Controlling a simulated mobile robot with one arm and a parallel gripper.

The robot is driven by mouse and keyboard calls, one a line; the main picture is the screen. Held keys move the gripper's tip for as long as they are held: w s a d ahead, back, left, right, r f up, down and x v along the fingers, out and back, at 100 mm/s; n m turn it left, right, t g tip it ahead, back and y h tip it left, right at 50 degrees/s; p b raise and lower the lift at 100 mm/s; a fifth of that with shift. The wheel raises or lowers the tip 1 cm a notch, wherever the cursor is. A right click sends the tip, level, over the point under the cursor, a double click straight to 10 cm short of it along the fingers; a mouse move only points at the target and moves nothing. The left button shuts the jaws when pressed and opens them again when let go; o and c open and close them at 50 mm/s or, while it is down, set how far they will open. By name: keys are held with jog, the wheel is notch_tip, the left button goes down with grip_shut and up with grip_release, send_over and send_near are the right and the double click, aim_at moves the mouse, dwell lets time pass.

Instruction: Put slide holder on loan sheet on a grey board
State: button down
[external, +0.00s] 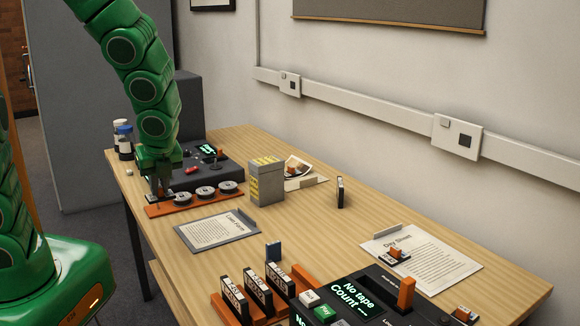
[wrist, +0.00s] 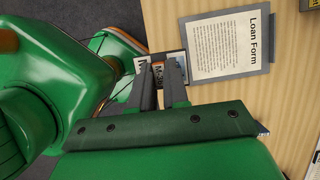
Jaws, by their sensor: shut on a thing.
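The loan sheet (external: 213,229), titled "Loan Form", lies on a grey board (external: 246,235) near the table's front edge. In the wrist view the sheet (wrist: 233,45) and the grey board (wrist: 266,68) are right of my fingers. My gripper (external: 158,190) is low at the table's far left end, beside the orange tray of reels. In the wrist view my gripper (wrist: 160,82) is shut on a small piece with a white lettered label, apparently the slide holder (wrist: 147,66). My fingers cover part of it. It is apart from the board.
The orange tray (external: 152,210) with round reels and a dark control box (external: 205,175) are close to my gripper. A grey and yellow box (external: 267,183) stands behind the board. An orange rack of cassettes (external: 250,305) is nearer the camera. A day sheet (external: 430,265) lies right.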

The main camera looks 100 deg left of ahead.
jog(key=w+a+f, duration=0.2)
jog(key=a+f, duration=0.1)
jog(key=w+a+f, duration=0.6)
jog(key=a, duration=0.1)
jog(key=shift+w, duration=0.2)
jog(key=shift+w+a+f, duration=0.2)
jog(key=shift+f, duration=1.8)
jog(key=c, duration=1.1)
grip_release()
jog(key=shift+f, duration=0.1)
